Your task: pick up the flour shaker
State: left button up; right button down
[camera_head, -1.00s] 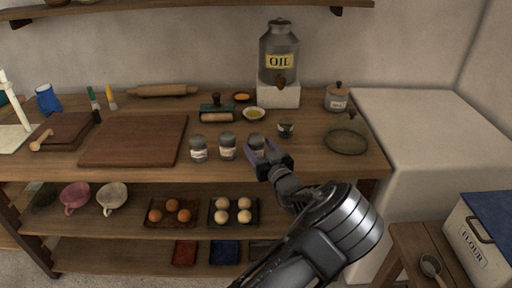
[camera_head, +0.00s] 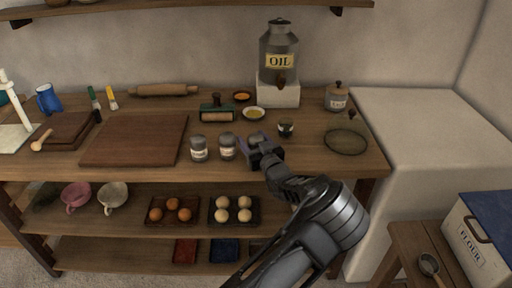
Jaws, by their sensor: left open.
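Three similar grey-topped shakers stand in a row near the front of the wooden table: a left shaker (camera_head: 198,149), a middle shaker (camera_head: 227,147) and a right shaker (camera_head: 256,139). Their labels are too small to read, so I cannot tell which one holds flour. My left gripper (camera_head: 260,147) is open at the right shaker, its fingers reaching around or just in front of it. They hide most of that shaker; its grey top shows above them. I cannot tell whether the fingers touch it. My right gripper is not in view.
A small dark jar (camera_head: 286,128) stands close to the right of the gripper. A cutting board (camera_head: 136,140) is to the left, a round plate (camera_head: 346,142) to the right.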

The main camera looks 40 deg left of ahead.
pick_arm(q)
jog(key=c, duration=1.2)
jog(key=shift+c, duration=0.2)
notch_tip(320, 180, up, 10)
dwell(0.5)
